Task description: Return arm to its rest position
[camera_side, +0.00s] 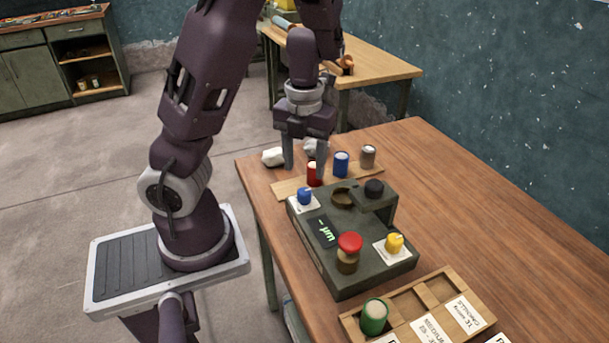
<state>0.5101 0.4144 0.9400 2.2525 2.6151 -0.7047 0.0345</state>
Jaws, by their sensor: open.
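My gripper (305,171) points down over the far left part of the wooden table (470,205). Its two fingers are spread apart, with no object clearly held between them. A red cylinder (314,177) stands on a wooden strip (289,188), close to the right finger and partly hidden by it. I cannot tell whether they touch. My arm rises from its base at the left and bends over toward the table.
A blue cylinder (341,163) and a grey-brown one (368,156) stand right of the red one. A compartmented wooden tray (408,305) holds a green cylinder (374,317).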

